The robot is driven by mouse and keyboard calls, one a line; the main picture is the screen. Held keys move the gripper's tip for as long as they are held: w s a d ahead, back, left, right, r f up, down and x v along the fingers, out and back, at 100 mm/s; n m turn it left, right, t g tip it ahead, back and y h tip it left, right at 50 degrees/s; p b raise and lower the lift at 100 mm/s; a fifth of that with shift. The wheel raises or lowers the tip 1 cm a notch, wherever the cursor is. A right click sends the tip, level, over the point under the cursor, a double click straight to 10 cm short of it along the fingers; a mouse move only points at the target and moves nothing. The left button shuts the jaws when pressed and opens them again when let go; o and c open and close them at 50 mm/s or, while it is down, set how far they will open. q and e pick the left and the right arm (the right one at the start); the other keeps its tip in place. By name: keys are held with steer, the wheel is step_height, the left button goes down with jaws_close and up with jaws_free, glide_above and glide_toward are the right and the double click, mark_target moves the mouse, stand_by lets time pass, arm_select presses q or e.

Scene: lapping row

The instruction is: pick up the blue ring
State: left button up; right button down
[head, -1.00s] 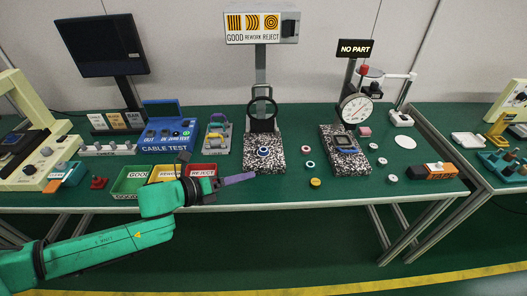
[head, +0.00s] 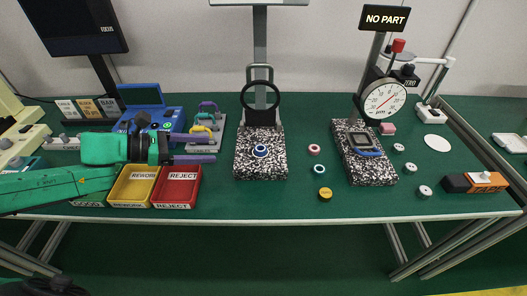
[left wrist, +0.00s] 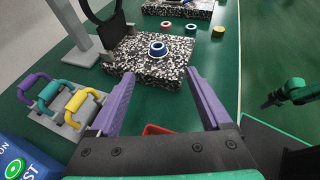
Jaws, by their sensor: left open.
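A blue ring with a pale centre (head: 260,151) lies on the left speckled block (head: 262,172); it also shows in the left wrist view (left wrist: 158,48). My left gripper (head: 214,160) is left of the left block, over the back of the trays. In the left wrist view its purple fingers (left wrist: 159,76) are apart and empty, with the blue ring ahead between them. My right gripper (left wrist: 268,103) is small and dark at the right of the left wrist view; its jaws are unclear.
A black hoop-shaped frame (head: 261,95) stands behind the ring. A yellow tray (head: 133,200) and red tray (head: 176,190) lie below my left gripper. A red-and-white ring (head: 314,149), a yellow disc (head: 325,193) and a dial gauge (head: 384,99) are to the right.

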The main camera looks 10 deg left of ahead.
mark_target(263, 149)
arm_select(q)
steer(key=x, duration=0.5)
steer(key=shift+w+f, duration=0.15)
steer(key=shift+w, duration=0.05)
steer(key=p+x, duration=0.4)
steer(key=x, duration=0.5)
steer(key=shift+w+d, duration=0.35)
steer(key=shift+f, duration=0.1)
jaws_close()
arm_select(e)
steer(key=r, duration=0.3)
steer(key=shift+s+d+r, duration=0.1)
steer(key=shift+s+r, duration=0.05)
steer(key=shift+s, duration=0.15)
